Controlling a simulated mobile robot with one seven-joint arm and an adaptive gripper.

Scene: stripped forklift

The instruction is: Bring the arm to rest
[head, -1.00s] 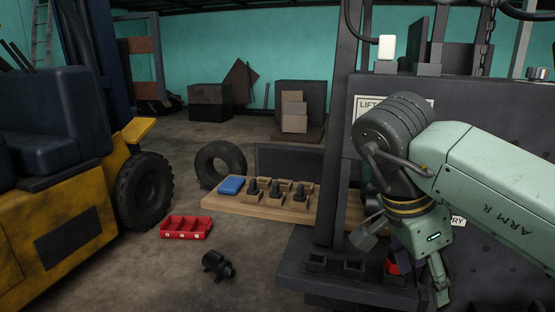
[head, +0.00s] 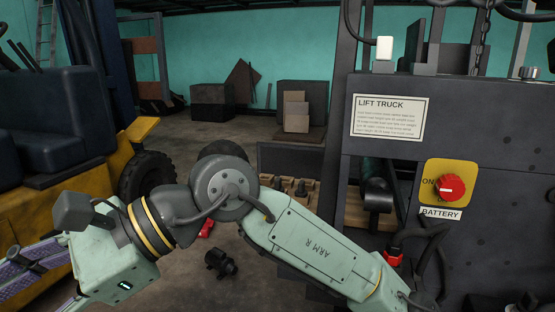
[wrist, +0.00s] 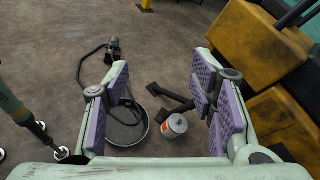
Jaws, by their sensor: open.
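My arm, marked ARM R, now lies bent across the lower middle of the head view, with its wrist on the left. My gripper (head: 25,268) is at the lower left of the head view, partly cut off by the picture edge. In the wrist view my gripper (wrist: 165,105) has its purple-padded fingers wide apart with nothing between them touching the pads. Below it is the floor (wrist: 170,50), with a round dark pan (wrist: 127,127) and a metal can (wrist: 174,126) lying farther down between the fingers.
The yellow forklift (head: 45,225) stands at left, close behind my gripper. The grey lift truck panel at right carries a red battery knob (head: 451,187). A black motor-like part (head: 220,263) lies on the floor. My arm partly covers the wooden board (head: 300,190).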

